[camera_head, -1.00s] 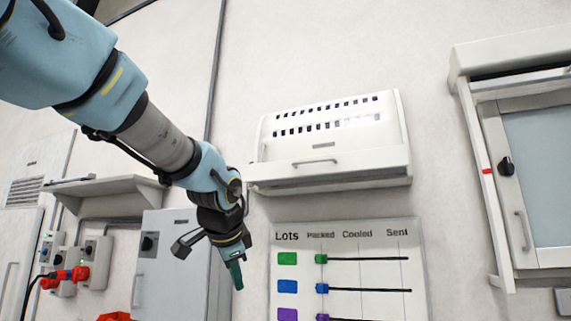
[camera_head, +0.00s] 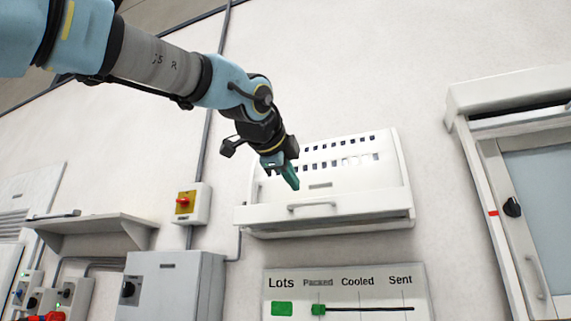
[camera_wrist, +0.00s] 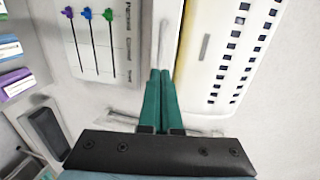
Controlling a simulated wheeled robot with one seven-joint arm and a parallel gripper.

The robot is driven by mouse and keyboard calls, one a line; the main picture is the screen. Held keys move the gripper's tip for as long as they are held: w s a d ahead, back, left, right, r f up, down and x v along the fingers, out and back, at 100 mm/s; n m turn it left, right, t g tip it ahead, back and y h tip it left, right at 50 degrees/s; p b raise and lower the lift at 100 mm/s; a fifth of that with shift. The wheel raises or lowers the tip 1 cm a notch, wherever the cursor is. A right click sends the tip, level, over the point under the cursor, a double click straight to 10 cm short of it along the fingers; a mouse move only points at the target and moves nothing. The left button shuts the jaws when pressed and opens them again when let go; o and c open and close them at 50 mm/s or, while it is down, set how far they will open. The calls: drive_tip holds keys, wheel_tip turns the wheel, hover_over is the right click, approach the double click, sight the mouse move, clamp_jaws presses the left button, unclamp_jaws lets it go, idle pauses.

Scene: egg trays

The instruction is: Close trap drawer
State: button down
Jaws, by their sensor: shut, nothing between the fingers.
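A white wall unit (camera_head: 388,158) with rows of dark slots hangs on the wall in the head view. Its drawer (camera_head: 365,207) with a bar handle (camera_head: 312,206) sits along the bottom and juts out from the wall; how far it is pulled out is hard to tell. My gripper (camera_head: 293,184) is shut and empty, its green fingers in front of the unit's left part, above and left of the handle in the picture. In the wrist view the shut fingertips (camera_wrist: 160,74) point towards the drawer front (camera_wrist: 149,50) and its handle (camera_wrist: 163,40); contact cannot be told.
A lots board (camera_head: 345,285) is below the unit. A yellow switch box with a red knob (camera_head: 183,202), a shelf (camera_head: 95,228) and a grey cabinet (camera_head: 165,275) are on the left. A framed cabinet door (camera_head: 535,170) is on the right. The wall between is bare.

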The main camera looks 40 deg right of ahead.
sight(307, 204)
drive_tip(key=p+x, duration=0.2)
drive_tip(key=x, duration=0.5)
drive_tip(key=shift+w+d, duration=0.15)
drive_tip(key=shift+d, duration=0.05)
